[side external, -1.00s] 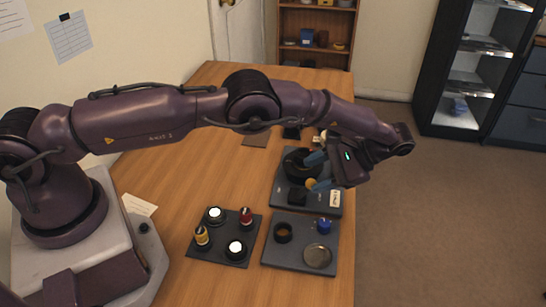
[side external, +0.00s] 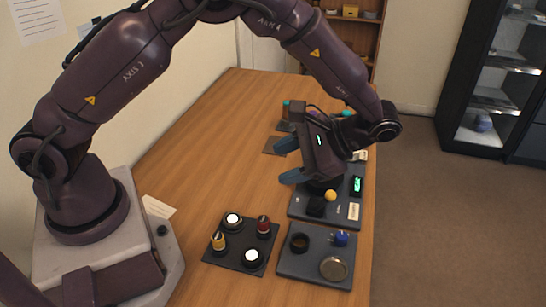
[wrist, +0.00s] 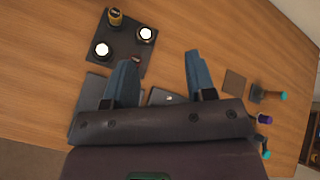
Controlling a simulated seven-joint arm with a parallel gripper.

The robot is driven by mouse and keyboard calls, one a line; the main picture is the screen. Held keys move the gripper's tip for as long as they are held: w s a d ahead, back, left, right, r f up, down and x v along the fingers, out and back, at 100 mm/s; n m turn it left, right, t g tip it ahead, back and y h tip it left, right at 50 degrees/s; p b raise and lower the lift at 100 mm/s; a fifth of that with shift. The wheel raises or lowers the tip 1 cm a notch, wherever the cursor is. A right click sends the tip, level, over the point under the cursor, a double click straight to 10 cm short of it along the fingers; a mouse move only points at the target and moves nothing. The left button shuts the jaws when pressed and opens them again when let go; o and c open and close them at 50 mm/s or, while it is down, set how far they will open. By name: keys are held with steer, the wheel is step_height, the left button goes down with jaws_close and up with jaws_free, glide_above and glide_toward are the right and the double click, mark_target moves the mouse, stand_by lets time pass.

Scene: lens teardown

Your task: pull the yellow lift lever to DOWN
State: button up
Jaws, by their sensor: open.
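The lift lever's yellow round knob (side external: 330,196) shows on the dark station plate (side external: 298,209), just right of a black block and below my gripper in the picture. I cannot read any DOWN mark or tell the lever's position. My gripper (side external: 284,162) is open and empty, its two blue fingers pointing left, apart from the knob. The gripper body covers the upper part of the station. In the wrist view my open fingers (wrist: 160,72) have wood table between them; the yellow knob is not visible there.
A dark tray (side external: 238,262) holds white-topped, yellow and red parts. A second tray (side external: 300,272) holds a dark ring, a blue part and a round metallic disc. A lit green display (side external: 356,186) stands at the station's right. Teal-topped items (wrist: 283,95) stand farther along the table.

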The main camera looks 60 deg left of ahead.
steer(key=s, duration=0.1)
steer(key=s+r, duration=0.1)
steer(key=s, duration=0.1)
steer(key=shift+a+r, duration=0.15)
steer(key=shift+a, duration=0.15)
steer(key=s+a+r+t+h, duration=0.3)
steer(key=s+r+t, duration=0.2)
steer(key=r+t, duration=0.2)
steer(key=s+a+r+n+t+h, duration=0.1)
steer(key=s+a+r+t+h, duration=0.2)
steer(key=r, duration=0.6)
steer(key=s+t+h, duration=0.1)
steer(key=s+t, duration=0.1)
steer(key=t, duration=0.1)
steer(key=shift+s+r+n+t, duration=0.15)
steer(key=shift+s+n+t, duration=0.15)
steer(key=shift+t, duration=0.1)
